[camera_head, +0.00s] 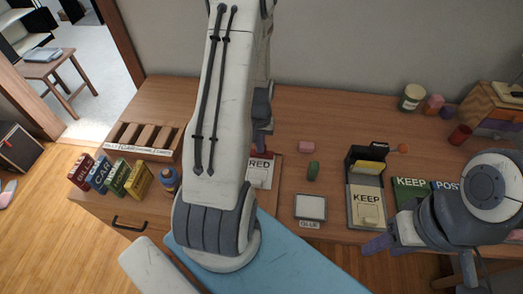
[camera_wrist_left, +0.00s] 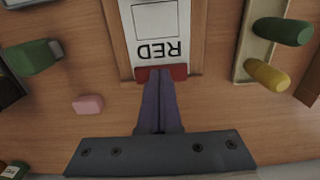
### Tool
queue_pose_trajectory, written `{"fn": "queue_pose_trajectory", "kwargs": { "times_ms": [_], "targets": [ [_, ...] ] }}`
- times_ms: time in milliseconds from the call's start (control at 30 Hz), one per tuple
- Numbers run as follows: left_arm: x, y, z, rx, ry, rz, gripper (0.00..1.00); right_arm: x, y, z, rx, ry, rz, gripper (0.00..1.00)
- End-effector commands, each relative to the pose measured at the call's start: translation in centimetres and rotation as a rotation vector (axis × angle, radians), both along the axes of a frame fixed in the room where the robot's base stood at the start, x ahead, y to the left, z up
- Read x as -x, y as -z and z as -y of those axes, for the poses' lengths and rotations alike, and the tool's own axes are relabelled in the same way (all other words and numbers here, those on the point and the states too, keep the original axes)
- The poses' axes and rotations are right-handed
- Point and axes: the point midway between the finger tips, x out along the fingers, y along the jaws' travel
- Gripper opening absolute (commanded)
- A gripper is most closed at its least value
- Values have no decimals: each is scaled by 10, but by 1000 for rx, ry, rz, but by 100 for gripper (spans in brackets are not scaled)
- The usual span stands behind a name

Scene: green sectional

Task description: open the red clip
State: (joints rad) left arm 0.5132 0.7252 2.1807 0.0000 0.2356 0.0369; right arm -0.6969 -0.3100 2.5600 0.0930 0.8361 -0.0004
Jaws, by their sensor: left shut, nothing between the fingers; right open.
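The red clip (camera_wrist_left: 182,73) lies across the edge of a white card marked RED (camera_wrist_left: 156,25) on a brown board (camera_wrist_left: 198,45). In the head view the card (camera_head: 259,176) shows beside my left arm, which hides part of it. My left gripper (camera_wrist_left: 160,84) is shut and empty, its purple fingertips at the middle of the red clip; I cannot tell whether they touch it. The left gripper's fingers (camera_head: 261,137) show only partly in the head view. My right gripper (camera_head: 390,246) is open and empty near the table's front edge, below the KEEP card.
A GLUE pad (camera_head: 310,207) and a KEEP card (camera_head: 367,206) stand further right. Small boxes (camera_head: 113,176) stand at left. A tray (camera_wrist_left: 243,40) holds green and yellow pieces.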

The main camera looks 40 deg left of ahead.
Motion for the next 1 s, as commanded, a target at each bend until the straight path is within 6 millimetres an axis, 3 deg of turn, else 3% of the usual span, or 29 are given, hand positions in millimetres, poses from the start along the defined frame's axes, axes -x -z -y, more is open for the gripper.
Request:
{"fn": "queue_pose_trajectory", "kwargs": {
  "times_ms": [567,1000],
  "targets": [
    [0,1,0,0,0,0,0,0,0,0,0,0,0,50],
    [0,13,0,0,0,0,0,0,10,0,0,0,0,50]
  ]
}}
